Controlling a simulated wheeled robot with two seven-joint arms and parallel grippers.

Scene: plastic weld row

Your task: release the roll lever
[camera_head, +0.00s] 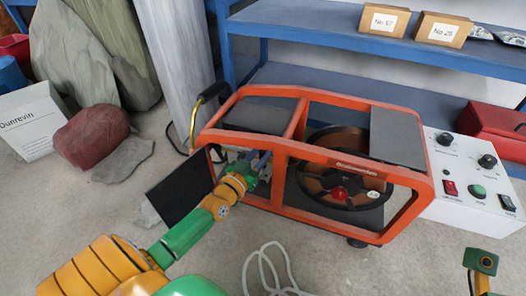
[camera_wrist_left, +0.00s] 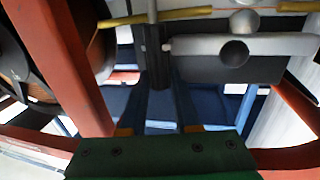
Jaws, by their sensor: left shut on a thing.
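An orange-framed machine (camera_head: 290,130) stands on the floor with its left bay open. My left gripper (camera_head: 262,165) reaches into that bay; the frame and the wrist partly hide its fingers. In the left wrist view my left gripper (camera_wrist_left: 156,85) is shut on a dark upright piece, which I take for the roll lever (camera_wrist_left: 156,62); a thin grey rod rises above it. A grey horizontal bar with a round knob (camera_wrist_left: 235,52) lies just right of it. A green and yellow part of my right arm shows at the lower right in the head view; I cannot make out its fingers.
A black wheel (camera_head: 322,188) fills the machine's right bay. A white control box (camera_head: 462,185) with knobs stands right of it. A black-gripped brass handle (camera_head: 196,112) rises at its left corner. Blue shelves (camera_head: 330,30) stand behind. A pale cable (camera_head: 268,268) lies in front.

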